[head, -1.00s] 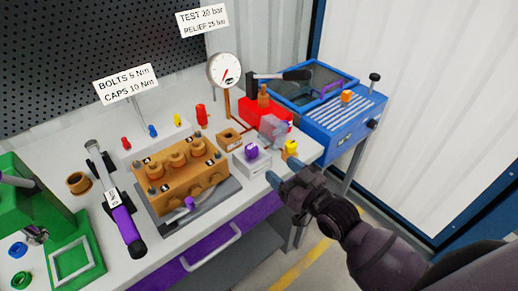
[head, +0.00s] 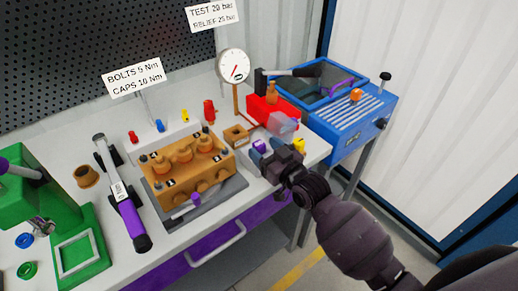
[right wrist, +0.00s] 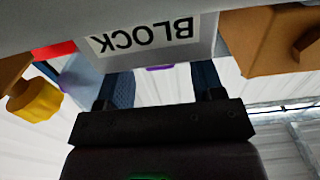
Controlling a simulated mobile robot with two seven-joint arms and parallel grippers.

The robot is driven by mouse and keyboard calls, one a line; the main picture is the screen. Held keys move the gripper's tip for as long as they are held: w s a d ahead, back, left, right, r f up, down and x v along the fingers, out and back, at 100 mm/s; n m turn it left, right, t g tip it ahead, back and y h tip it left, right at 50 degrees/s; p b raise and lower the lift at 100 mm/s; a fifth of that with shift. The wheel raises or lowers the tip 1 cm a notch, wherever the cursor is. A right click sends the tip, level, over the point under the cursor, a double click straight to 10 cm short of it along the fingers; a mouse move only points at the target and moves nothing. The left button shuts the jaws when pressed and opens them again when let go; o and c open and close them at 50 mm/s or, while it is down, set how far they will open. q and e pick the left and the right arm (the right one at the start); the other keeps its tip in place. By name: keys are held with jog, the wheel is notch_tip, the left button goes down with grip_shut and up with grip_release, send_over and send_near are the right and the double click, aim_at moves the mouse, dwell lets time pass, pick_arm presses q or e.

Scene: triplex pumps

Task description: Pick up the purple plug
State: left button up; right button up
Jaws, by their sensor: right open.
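The purple plug (head: 259,146) sits in the top of a small grey-white block on the bench, right of the brown pump. My right gripper (head: 268,152) is open and empty, at the block's front right side, close to the plug. In the right wrist view the picture is upside down. There the block (right wrist: 215,40) with its BLOCK label lies ahead of the open fingers (right wrist: 162,80). Only a sliver of the purple plug (right wrist: 160,67) shows between them. My left gripper is not in view.
A yellow knob (head: 299,146) stands right of my gripper, and also shows in the wrist view (right wrist: 36,99). A brown box (head: 237,136) is left of the block. A red pump (head: 270,110) with a clear part and a gauge (head: 233,67) stand behind. The pump (head: 188,168) stands left.

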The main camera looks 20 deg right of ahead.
jog(key=shift+c, duration=0.3)
jog(key=c, duration=1)
jog(key=shift+c, duration=0.2)
jog(key=shift+r, duration=0.1)
